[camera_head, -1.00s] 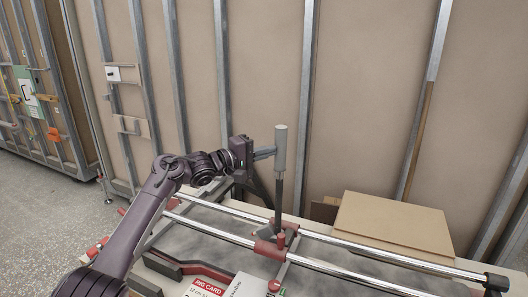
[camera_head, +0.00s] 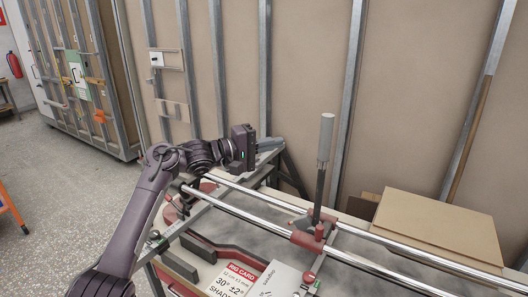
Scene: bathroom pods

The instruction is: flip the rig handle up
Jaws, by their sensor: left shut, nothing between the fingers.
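The rig handle (camera_head: 324,150) is a dark rod with a grey cylindrical grip on top. It stands nearly upright on the red rig carriage (camera_head: 312,232), which sits on two shiny rails. My left gripper (camera_head: 272,144) is shut and empty, at about the height of the grip and to its left. A clear gap shows between its fingertips and the handle. My right gripper is not in view.
A rig card (camera_head: 240,279) and a grey-white plate (camera_head: 279,281) lie at the front of the bench. Brown boards (camera_head: 440,225) lie at the right behind the rails (camera_head: 255,208). A studded wall panel (camera_head: 310,60) closes off the back. Open floor (camera_head: 75,200) is at the left.

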